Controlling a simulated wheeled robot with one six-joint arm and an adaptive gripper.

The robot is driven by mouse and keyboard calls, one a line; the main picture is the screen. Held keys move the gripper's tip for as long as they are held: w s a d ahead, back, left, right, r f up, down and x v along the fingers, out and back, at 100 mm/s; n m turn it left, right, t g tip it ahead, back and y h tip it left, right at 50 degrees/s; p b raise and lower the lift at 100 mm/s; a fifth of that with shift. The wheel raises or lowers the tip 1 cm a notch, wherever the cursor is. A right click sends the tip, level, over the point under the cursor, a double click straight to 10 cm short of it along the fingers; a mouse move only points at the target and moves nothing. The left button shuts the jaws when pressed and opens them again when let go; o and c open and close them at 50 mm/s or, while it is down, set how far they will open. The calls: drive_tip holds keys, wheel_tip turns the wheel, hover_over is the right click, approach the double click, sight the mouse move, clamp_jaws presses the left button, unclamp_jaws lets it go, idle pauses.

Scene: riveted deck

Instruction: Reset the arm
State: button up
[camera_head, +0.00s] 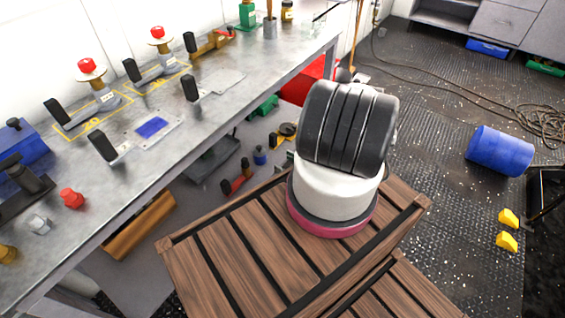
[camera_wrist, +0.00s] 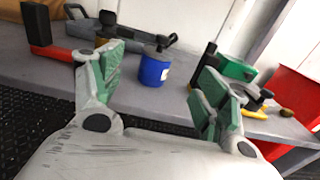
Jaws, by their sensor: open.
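My arm (camera_head: 340,150) shows in the head view as a white cylinder with a dark ribbed part above it, standing over a wooden slatted platform. Its gripper end cannot be made out in that view. In the wrist view my gripper (camera_wrist: 159,88) is open, its two green-padded fingers spread wide apart. Nothing is between the pads. Beyond and between the fingers, a blue container (camera_wrist: 154,69) stands on a grey shelf, apart from the gripper.
A grey workbench (camera_head: 225,105) runs along the left with red knobs and black-handled levers. Its lower shelf holds tools, including a green one (camera_head: 263,107). A blue barrel (camera_head: 499,151) lies on the dark floor at right, near yellow blocks (camera_head: 508,218). A cable (camera_head: 450,88) crosses the floor.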

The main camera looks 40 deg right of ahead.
drive_tip(key=shift+f, duration=0.1)
drive_tip(key=s+a+f+n+g+y, duration=0.1)
drive_tip(key=s+a+n+g+y, duration=0.1)
drive_tip(key=s+a+g+y, duration=0.4)
drive_tip(key=s+a+r+n+g, duration=0.1)
drive_tip(key=s+a+r+n, duration=0.2)
drive_tip(key=s+r, duration=0.15)
drive_tip(key=s+d+r+n+g+h, duration=0.2)
drive_tip(key=r+n+g, duration=0.3)
drive_tip(key=r, duration=0.8)
drive_tip(key=s+d+r+n+g+h, duration=0.15)
drive_tip(key=r+n+g, duration=0.25)
drive_tip(key=r+n, duration=0.55)
drive_tip(key=s+d+r+n+g+h, duration=0.1)
drive_tip(key=d+r+n+g+h, duration=0.25)
drive_tip(key=r, duration=1.25)
drive_tip(key=s+a+r+n+t+h, duration=0.2)
drive_tip(key=a+r+n+t, duration=0.1)
drive_tip(key=r, duration=0.8)
drive_tip(key=s+a+r+n+t+h, duration=0.2)
drive_tip(key=a+r+n, duration=0.4)
drive_tip(key=r, duration=0.6)
drive_tip(key=shift+s+a+t+h, duration=0.15)
drive_tip(key=shift+s+t+h, duration=0.15)
drive_tip(key=shift+t+h, duration=0.5)
